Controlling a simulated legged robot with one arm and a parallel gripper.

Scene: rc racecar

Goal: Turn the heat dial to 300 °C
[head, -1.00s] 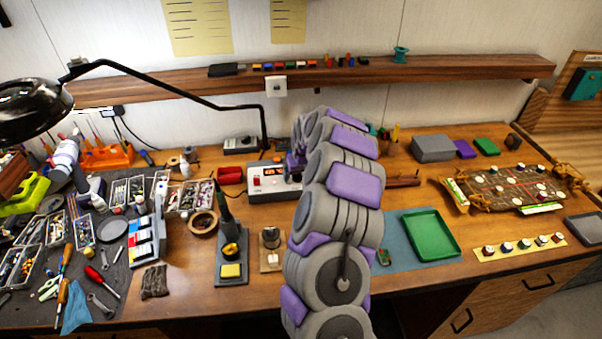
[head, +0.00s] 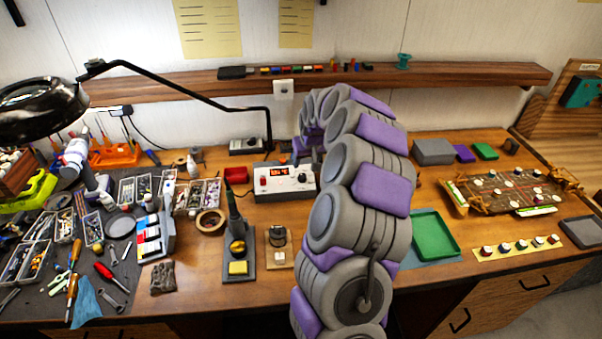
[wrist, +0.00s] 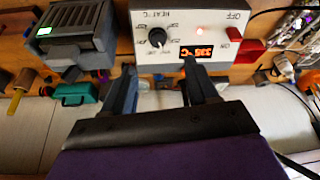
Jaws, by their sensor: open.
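The white soldering station (head: 270,187) stands at the back of the bench in the head view. Its front panel (wrist: 205,18) shows in the wrist view with the round black heat dial (wrist: 157,37). The lit orange display (wrist: 197,50) is partly covered by a finger; I cannot read it surely. The dial's exact setting is too small to tell. My gripper (wrist: 158,70) is open and empty, its two dark fingers apart, the dial showing between and beyond the tips. It looks clear of the dial. In the head view my arm hides most of the gripper.
A red switch (wrist: 246,50) sits on the panel beside the display. A soldering iron stand (head: 237,262) and a small holder (head: 279,250) stand in front of the station. A lamp arm (head: 190,95) passes above. A green tray (head: 435,235) lies to the right.

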